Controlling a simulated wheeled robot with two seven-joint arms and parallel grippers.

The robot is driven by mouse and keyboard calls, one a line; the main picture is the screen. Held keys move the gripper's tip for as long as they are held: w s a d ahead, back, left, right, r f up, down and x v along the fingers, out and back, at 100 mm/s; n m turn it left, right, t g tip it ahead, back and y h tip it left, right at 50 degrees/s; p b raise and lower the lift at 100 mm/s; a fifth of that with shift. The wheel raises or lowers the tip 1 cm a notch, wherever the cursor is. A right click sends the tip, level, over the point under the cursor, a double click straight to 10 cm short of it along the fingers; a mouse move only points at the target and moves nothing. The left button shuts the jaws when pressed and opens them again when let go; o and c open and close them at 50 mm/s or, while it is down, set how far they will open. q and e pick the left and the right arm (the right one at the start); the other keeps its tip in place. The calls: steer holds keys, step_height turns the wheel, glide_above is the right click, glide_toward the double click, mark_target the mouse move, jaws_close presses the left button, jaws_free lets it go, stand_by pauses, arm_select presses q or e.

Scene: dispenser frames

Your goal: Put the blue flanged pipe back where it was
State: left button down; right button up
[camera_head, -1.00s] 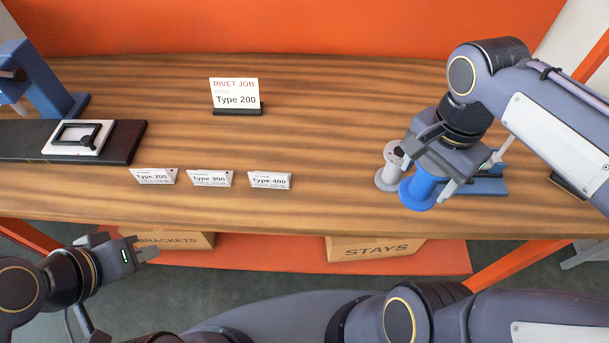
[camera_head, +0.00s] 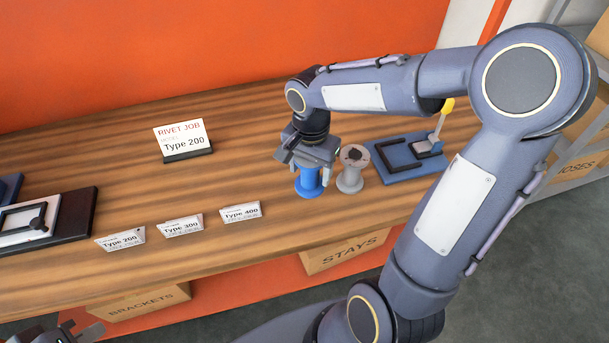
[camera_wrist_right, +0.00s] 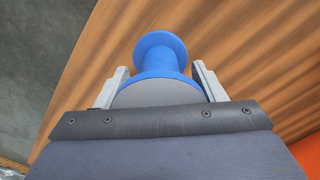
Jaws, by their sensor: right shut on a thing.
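The blue flanged pipe (camera_head: 308,186) is upright, with a wide flange at each end. My right gripper (camera_head: 308,160) is shut on its upper flange from above. In the right wrist view the blue pipe (camera_wrist_right: 161,55) sits between the two fingers (camera_wrist_right: 160,90), its far flange against the wood. I cannot tell whether its lower flange touches the table. A grey flanged pipe (camera_head: 351,172) stands upright just right of it, apart from it. My left gripper (camera_head: 82,331) is at the bottom left edge, partly cut off, empty, its fingers apart.
A blue fixture with a black bracket and yellow-knobbed lever (camera_head: 408,160) lies right of the grey pipe. A Type 200 job sign (camera_head: 183,138) stands left. Several small type labels (camera_head: 181,226) line the front of the table (camera_head: 240,180). Cardboard boxes (camera_head: 345,251) sit below.

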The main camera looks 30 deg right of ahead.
mark_target(305, 178)
steer(key=shift+w+a+f, duration=0.1)
steer(key=shift+w+f, duration=0.75)
steer(key=shift+f, duration=0.1)
steer(key=shift+w+f, duration=0.15)
steer(key=shift+f, duration=1.55)
steer(key=shift+f, duration=0.15)
steer(key=o, duration=1.4)
